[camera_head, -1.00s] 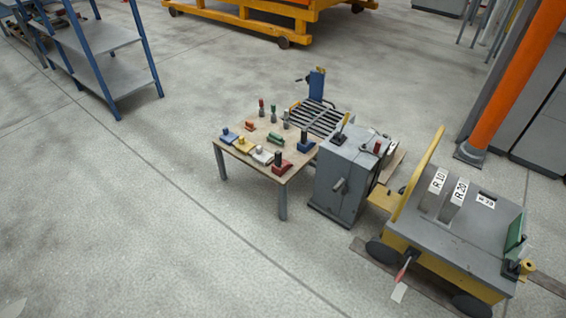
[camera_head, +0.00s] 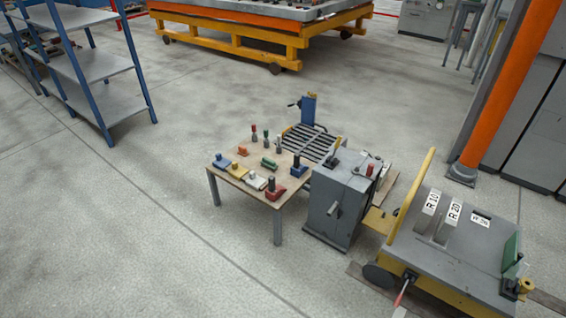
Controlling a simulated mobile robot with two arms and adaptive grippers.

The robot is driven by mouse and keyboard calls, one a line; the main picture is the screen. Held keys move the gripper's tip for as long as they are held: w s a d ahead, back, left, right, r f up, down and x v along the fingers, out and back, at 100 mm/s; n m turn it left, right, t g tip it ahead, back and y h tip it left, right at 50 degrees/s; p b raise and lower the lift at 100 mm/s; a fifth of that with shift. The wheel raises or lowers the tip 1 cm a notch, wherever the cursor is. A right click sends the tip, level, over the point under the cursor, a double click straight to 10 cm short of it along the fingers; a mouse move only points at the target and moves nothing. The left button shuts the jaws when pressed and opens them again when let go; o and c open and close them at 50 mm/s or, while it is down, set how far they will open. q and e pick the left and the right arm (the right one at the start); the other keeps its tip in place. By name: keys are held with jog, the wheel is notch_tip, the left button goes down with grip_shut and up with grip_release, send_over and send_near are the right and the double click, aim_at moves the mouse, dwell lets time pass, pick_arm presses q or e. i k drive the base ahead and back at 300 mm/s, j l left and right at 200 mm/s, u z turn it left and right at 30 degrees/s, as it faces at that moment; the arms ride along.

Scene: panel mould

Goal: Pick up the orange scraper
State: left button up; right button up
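A small table (camera_head: 230,190) with a light wooden top stands near the middle of the view. A small orange item (camera_head: 242,151) lies on its left back part; it looks like the orange scraper, but it is too small to be sure of its shape. Around it on the top are a blue tool (camera_head: 222,161), a yellow one (camera_head: 238,171), a white one (camera_head: 256,181), a red one with a dark handle (camera_head: 273,189) and a green one (camera_head: 269,162). Neither of my grippers shows in the view.
A grey machine box (camera_head: 337,202) with levers adjoins the table's right side. A grey and yellow cart (camera_head: 450,245) stands further right. A roller stand (camera_head: 312,140) is behind the table. Blue shelves (camera_head: 105,95) stand at left. The floor left and in front is clear.

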aim_at(242, 151)
jog(key=z, duration=1.85)
jog(key=u, duration=2.15)
jog(key=i+j+z, duration=0.1)
jog(key=i+z, duration=0.15)
jog(key=z, duration=0.2)
jog(key=i+j+z, duration=0.2)
jog(key=z, duration=0.25)
jog(key=i+j, duration=0.25)
jog(key=i+j+z, duration=0.15)
jog(key=j, duration=0.3)
jog(key=i+j, duration=0.25)
jog(key=i+j+z, duration=0.15)
jog(key=j, duration=0.3)
jog(key=i+j, duration=0.25)
jog(key=j, duration=0.15)
jog(key=i+j+z, duration=0.15)
jog(key=j, duration=0.25)
